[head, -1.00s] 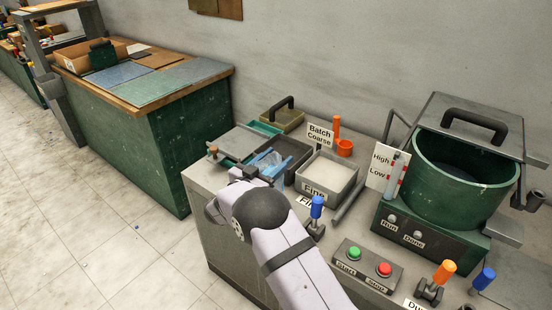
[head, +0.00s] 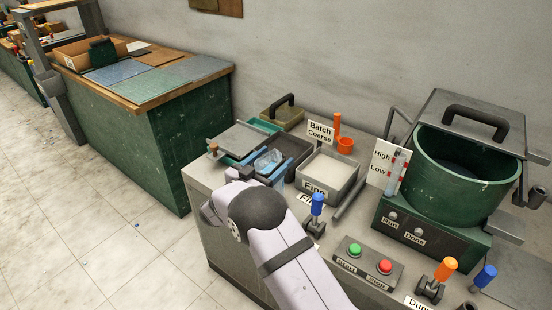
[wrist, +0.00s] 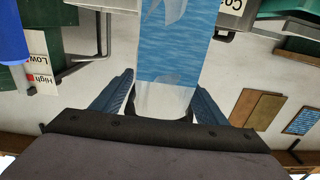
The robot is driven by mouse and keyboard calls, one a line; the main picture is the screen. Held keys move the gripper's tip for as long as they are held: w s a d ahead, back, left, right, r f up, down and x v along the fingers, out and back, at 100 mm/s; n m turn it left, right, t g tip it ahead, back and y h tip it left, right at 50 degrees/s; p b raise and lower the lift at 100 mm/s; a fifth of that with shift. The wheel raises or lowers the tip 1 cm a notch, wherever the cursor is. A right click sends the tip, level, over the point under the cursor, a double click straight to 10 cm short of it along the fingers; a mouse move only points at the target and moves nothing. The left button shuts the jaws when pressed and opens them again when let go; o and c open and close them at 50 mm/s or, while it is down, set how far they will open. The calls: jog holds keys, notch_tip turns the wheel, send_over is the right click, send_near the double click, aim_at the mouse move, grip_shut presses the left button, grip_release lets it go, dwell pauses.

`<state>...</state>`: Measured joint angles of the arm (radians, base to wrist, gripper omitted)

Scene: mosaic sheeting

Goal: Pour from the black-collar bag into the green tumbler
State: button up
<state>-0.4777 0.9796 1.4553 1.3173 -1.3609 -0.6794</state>
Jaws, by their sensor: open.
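A pale, see-through bag (head: 268,161) with blue on it shows beyond my arm, at the grey trays in the head view. In the wrist view, the blue rippled bag (wrist: 176,62) lies between the spread fingers of my gripper (wrist: 162,88). Its near end is clear, and a dark curved band sits there; I cannot tell whether that is the black collar. My gripper is open around the bag's end, with gaps visible at the sides. The green tumbler (head: 465,180) stands at the right, open at the top, its inside dark.
A grey bin of pale powder (head: 327,178) labelled Fine stands right of my gripper. The Batch Coarse sign (head: 320,132), High/Low gauge sign (head: 384,163) and orange cup (head: 345,145) stand between bag and tumbler. A dark lid with a handle (head: 475,117) is raised behind the tumbler.

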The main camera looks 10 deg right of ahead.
aim_at(261, 170)
jog(key=b+v, duration=0.1)
jog(key=v, duration=0.4)
jog(key=shift+s+a+f, duration=0.1)
jog(key=shift+s+a, duration=0.1)
jog(key=shift+a, duration=0.15)
